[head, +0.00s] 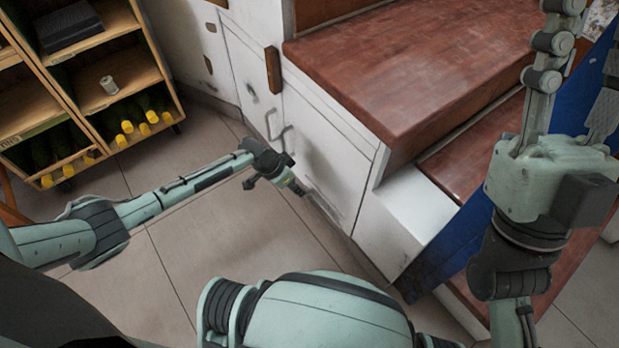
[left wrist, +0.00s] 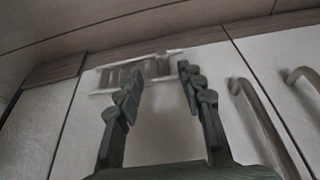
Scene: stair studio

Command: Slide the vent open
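The vent (left wrist: 158,68) is a small pale frame with dark slots, set in a white cabinet panel in the left wrist view. In the head view it shows as a thin greyish strip (head: 323,206) low on the panel under the stairs. My left gripper (head: 292,172) is in front of that panel, near the vent. In the left wrist view its two dark fingers (left wrist: 160,82) are spread with nothing between them, and they overlap the vent's picture. Contact cannot be told. My right gripper (head: 588,50) is raised at the right, open and empty.
Two curved metal handles (left wrist: 258,122) are beside the vent's panel. Red-brown wooden steps (head: 400,65) rise to the right. A shelf (head: 105,95) with yellow-capped bottles stands at the left. The tiled floor (head: 215,265) between is clear.

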